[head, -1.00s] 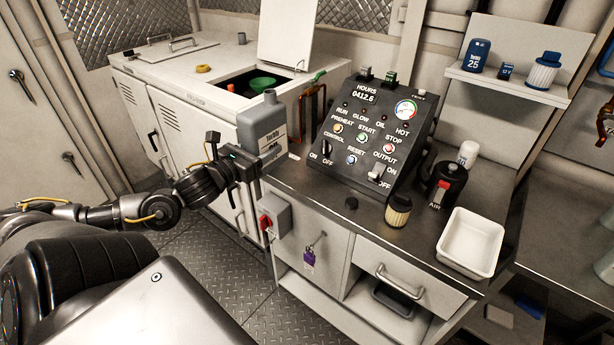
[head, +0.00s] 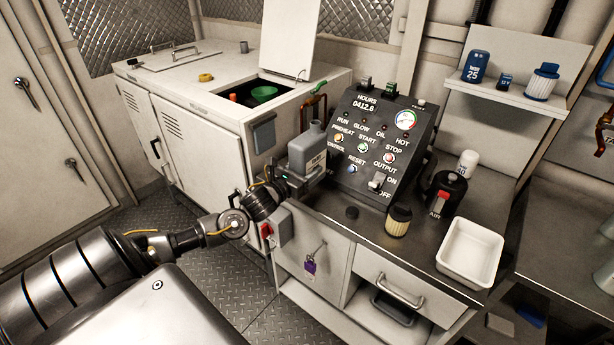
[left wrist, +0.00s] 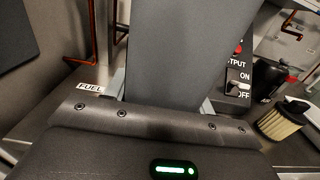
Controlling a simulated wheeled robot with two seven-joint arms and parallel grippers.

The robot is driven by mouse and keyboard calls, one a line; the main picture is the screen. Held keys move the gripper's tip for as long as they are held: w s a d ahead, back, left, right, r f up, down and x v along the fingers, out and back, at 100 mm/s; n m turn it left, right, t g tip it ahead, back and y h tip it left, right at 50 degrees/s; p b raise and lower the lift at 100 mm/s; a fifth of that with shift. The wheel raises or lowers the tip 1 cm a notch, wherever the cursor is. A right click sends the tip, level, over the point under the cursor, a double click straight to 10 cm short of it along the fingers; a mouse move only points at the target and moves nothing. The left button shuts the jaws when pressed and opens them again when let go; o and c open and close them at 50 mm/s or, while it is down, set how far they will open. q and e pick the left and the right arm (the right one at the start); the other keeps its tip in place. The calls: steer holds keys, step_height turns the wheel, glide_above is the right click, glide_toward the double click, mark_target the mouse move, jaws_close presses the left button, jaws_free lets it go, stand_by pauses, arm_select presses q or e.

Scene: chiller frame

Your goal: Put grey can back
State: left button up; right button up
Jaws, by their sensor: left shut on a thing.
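The grey can (head: 308,147), a jug with a narrow neck and a pale label, stands upright at the left end of the dark counter (head: 350,228), just left of the sloped control panel (head: 376,140). My left gripper (head: 296,178) is shut on its lower part. In the left wrist view the can's grey side (left wrist: 175,50) fills the middle, between the fingers. A white FUEL label (left wrist: 90,87) lies on the counter beside it. I cannot tell whether the can's base touches the counter, as the gripper hides it. My right gripper is not in view.
A white cabinet (head: 190,130) with an open hatch and a green funnel (head: 263,93) stands behind left.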

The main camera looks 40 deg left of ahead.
arm_select(q)
steer(key=shift+w+d+f, duration=0.1)
steer(key=shift+w+f, duration=0.2)
step_height(320, 180, down, 2)
steer(key=shift+f+p, duration=0.2)
steer(key=shift+p, duration=0.4)
steer(key=shift+f, duration=0.3)
steer(key=shift+s, duration=0.1)
steer(key=shift+f, duration=0.15)
steer(key=o, duration=1.5)
